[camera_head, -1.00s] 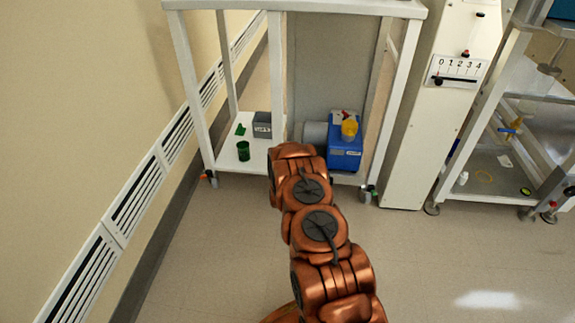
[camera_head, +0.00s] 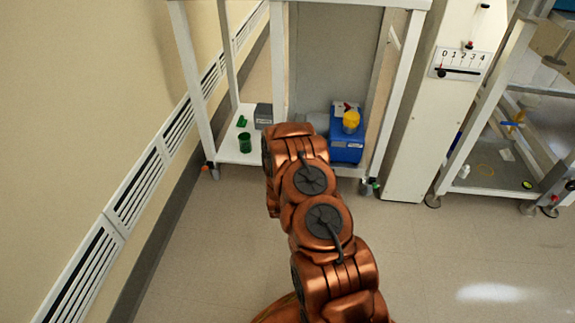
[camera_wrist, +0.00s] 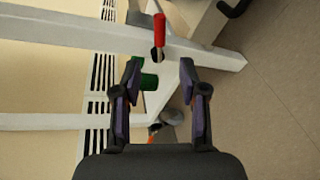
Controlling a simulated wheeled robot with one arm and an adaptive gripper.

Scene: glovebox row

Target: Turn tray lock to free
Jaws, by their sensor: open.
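My gripper (camera_wrist: 161,76) is open and empty in the wrist view, its two dark fingers apart. A red handle (camera_wrist: 159,30) on a dark base stands just beyond the fingertips, against white frame parts; I cannot tell for sure whether it is the tray lock. No lock marked "free" can be read. A green cup (camera_wrist: 148,82) shows between the fingers, farther off. In the head view my copper arm reaches toward the white cart (camera_head: 230,151) and hides the gripper and the red handle.
On the cart's lower shelf are the green cup (camera_head: 245,142), a grey box (camera_head: 263,115) and a blue machine (camera_head: 346,147) with a yellow top. A numbered slider panel (camera_head: 461,64) is on the white column at right. The wall vents run along the left; front floor is clear.

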